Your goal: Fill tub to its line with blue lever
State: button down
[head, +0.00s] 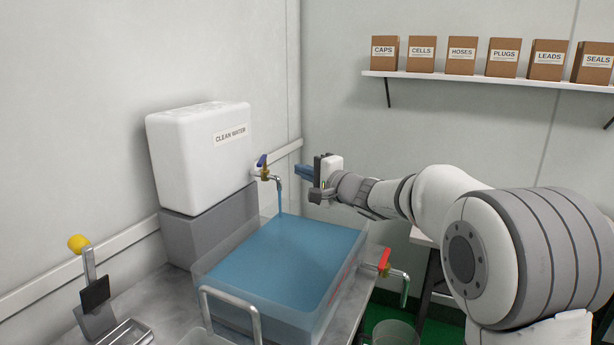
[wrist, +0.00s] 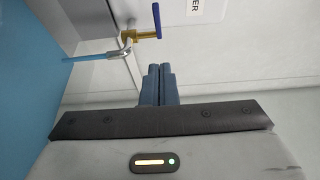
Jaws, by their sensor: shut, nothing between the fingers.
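A stream of water (head: 280,198) runs from the spout (head: 275,179) into the clear tub (head: 313,328). Blue water (head: 285,255) stands high in the tub, a little below the rim. Faint red marking (head: 346,278) shows on the tub's right side; I cannot tell the level against a line. My gripper (head: 298,170) is shut and empty, to the right of the lever and apart from it; its closed fingers show in the wrist view (wrist: 160,68).
A red-levered drain tap (head: 385,261) sticks out from the tub's right side above a clear container (head: 395,332). A yellow-knobbed lever (head: 78,243) stands at the left. A metal handle (head: 232,295) rises in front of the tub. A shelf (head: 480,81) holds labelled boxes.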

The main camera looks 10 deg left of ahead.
jog(key=w+a, duration=0.2)
jog(key=a, duration=0.6)
jog(key=shift+w+a, duration=0.25)
jog(key=shift+w, duration=0.15)
jog(key=shift+f, duration=0.1)
